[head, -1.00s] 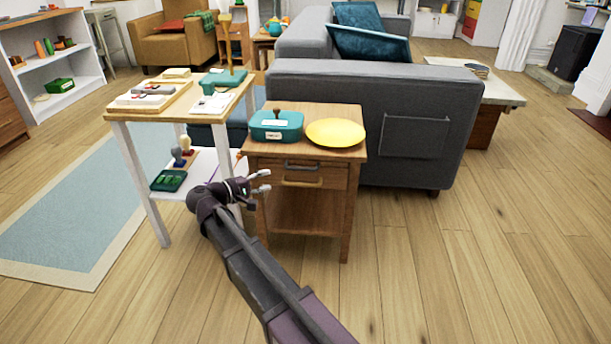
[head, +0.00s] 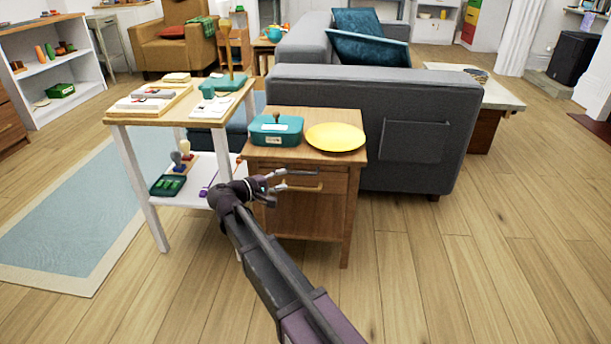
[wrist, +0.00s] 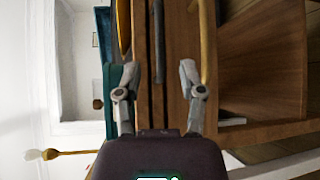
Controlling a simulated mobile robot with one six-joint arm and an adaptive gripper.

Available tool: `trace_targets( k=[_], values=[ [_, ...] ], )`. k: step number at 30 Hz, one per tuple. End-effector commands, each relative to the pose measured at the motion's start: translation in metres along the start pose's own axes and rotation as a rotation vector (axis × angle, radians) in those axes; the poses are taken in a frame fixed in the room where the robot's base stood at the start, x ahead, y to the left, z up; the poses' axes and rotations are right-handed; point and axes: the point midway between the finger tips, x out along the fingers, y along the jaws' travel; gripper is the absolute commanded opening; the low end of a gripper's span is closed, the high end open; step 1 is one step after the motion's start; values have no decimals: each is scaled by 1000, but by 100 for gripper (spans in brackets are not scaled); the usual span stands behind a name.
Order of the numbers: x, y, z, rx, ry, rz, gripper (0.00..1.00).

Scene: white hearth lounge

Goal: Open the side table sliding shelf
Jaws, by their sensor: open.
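The wooden side table (head: 349,205) stands at the centre of the head view, in front of the sofa. Its front carries a dark bar handle (wrist: 158,40) high up and a brass handle (wrist: 208,45) below it, both seen in the wrist view. In the wrist view the dark handle lies between the lines of my two fingers (wrist: 159,70), just beyond the tips. The right finger is close to the brass handle; contact cannot be told.
A teal box (head: 276,130) and a yellow plate (head: 335,137) sit on the side table's top. A white-legged table (head: 140,121) with stationery stands close on the left. The grey sofa (head: 400,110) is behind. The floor (head: 450,270) to the right is clear.

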Motion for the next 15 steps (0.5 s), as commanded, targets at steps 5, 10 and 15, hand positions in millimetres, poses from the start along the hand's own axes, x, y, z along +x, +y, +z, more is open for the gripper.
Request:
trace_targets(
  k=[5, 10, 15],
  values=[
    [28, -1, 0, 0, -2, 0, 51],
    [52, -1, 0, 1, -1, 0, 51],
    [70, -1, 0, 1, -1, 0, 51]
  ],
)
